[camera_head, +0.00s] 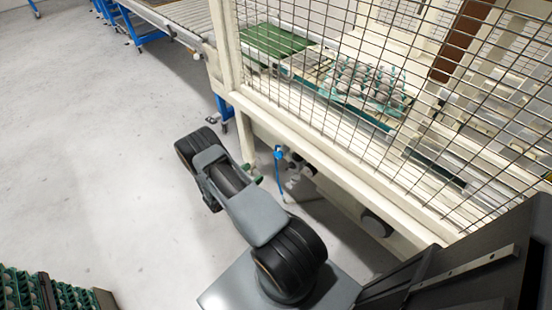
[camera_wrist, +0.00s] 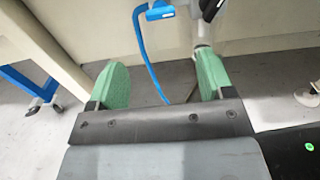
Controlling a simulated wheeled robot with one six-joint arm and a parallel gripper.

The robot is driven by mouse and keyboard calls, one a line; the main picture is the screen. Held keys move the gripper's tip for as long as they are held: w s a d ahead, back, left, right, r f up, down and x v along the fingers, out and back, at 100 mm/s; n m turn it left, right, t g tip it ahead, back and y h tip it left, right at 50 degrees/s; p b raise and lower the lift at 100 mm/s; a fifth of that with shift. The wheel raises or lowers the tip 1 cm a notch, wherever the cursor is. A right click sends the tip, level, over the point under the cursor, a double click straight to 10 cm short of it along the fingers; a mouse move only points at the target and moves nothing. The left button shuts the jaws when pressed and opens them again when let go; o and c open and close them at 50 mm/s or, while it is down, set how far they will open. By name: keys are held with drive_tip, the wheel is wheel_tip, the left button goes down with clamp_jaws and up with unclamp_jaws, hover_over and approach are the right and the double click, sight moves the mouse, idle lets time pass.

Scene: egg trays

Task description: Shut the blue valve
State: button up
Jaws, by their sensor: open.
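The blue valve (camera_head: 278,153) is a small blue part on the pipework under the fenced machine's frame, with a blue hose hanging below it. In the wrist view a blue piece of it (camera_wrist: 160,13) shows at the top edge, partly cut off, so its handle position is unclear. My gripper (camera_head: 252,173) is just left of the valve in the head view. In the wrist view my gripper (camera_wrist: 162,78) has its two green pads wide apart with nothing held. The blue valve lies beyond the pads, and the blue hose (camera_wrist: 148,55) shows between them.
A cream machine frame with wire mesh (camera_head: 340,80) stands right of my arm. Behind the mesh is a tray of eggs (camera_head: 372,84). A conveyor (camera_head: 185,18) runs at the back. Stacked green trays (camera_head: 25,288) stand at lower left. The grey floor on the left is clear.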

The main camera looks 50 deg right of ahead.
sight(276, 157)
drive_tip(key=d, duration=0.8)
drive_tip(key=s+d, duration=0.1)
drive_tip(key=d, duration=0.3)
drive_tip(key=shift+d, duration=0.4)
drive_tip(key=shift+c, duration=0.2)
